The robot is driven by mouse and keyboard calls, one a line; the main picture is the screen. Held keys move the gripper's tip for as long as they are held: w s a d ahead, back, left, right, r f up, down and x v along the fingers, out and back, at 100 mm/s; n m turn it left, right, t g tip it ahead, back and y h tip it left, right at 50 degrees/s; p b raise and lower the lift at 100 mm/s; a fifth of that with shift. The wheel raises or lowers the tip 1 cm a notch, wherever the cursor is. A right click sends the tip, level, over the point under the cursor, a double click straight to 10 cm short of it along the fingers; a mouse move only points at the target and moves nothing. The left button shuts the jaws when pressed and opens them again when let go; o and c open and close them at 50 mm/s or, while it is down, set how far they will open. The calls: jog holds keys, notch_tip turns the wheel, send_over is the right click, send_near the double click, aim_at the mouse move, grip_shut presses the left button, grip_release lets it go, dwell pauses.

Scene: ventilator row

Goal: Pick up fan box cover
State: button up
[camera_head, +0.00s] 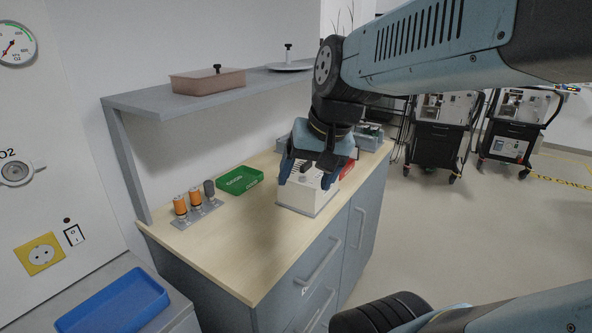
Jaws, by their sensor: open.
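A white box (308,200) with dark slots on its top stands on the wooden counter, and my gripper hides part of it. My gripper (306,178) is open, points down and is empty, with its fingertips over the white box. I cannot tell whether they touch it. A pinkish rectangular cover (208,82) with a black knob sits on the grey shelf. A flat round lid (290,67) with a dark knob lies farther along the shelf. No label shows which of these is the fan box cover.
The grey shelf (150,103) overhangs the back of the counter (240,225). A green tray (239,180) and a rack with orange-banded cylinders (196,212) stand left of the box. A blue tray (115,305) is lower left. The counter's front left is clear.

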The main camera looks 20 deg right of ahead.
jog(key=w+d+f+m+g+y, duration=0.1)
jog(key=w+d+f+m+y, duration=0.2)
jog(key=w+m, duration=0.35)
jog(key=m+t+y, duration=0.3)
jog(key=m+t, duration=0.5)
jog(key=m, duration=1.1)
send_near(307, 163)
jog(key=x, duration=0.4)
jog(key=shift+w+a+f, duration=0.15)
jog(key=shift+a+f, duration=0.05)
jog(key=shift+x, duration=2.6)
jog(key=shift+d+r, duration=0.1)
jog(key=shift+c, duration=0.2)
jog(key=c, duration=0.8)
